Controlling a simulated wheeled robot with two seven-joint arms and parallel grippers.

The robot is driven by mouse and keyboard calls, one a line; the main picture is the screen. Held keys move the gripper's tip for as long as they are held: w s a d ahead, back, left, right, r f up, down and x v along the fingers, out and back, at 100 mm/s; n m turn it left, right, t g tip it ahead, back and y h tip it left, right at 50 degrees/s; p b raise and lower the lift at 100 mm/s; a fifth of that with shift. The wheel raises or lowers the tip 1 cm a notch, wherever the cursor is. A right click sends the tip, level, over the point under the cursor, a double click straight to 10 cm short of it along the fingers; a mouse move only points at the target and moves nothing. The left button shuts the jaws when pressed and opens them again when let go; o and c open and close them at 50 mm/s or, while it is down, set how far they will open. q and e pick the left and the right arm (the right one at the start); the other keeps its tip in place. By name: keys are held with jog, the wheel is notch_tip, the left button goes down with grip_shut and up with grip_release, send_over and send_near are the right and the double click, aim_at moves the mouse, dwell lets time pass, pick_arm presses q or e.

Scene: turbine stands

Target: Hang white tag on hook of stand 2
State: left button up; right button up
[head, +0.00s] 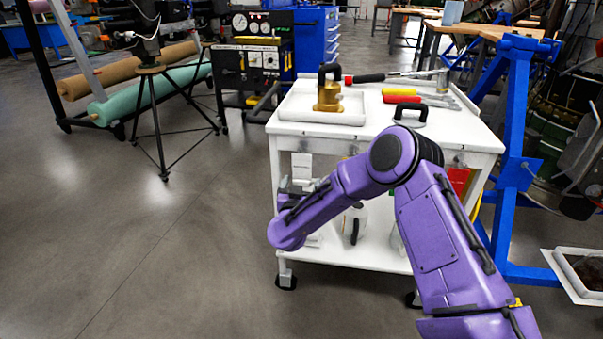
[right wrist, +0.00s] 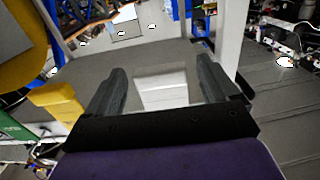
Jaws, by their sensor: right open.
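A white tag (head: 302,165) shows at the front left of the white cart, below its top. In the right wrist view, a white, lined piece that looks like this tag (right wrist: 165,90) lies between my fingers. My right gripper (right wrist: 160,76) is open, with one finger on each side of that piece; I cannot tell whether they touch it. In the head view the right gripper (head: 300,186) is partly hidden by my purple arm, just below the tag. No hook or number marking stand 2 can be made out. My left gripper is out of view.
A blue frame (head: 512,140) stands close on the right.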

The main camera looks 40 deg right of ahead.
jog(key=c, duration=1.5)
jog(key=shift+s+a, duration=0.1)
jog(key=shift+a, duration=0.05)
jog(key=shift+s+a, duration=0.25)
jog(key=shift+p, duration=0.3)
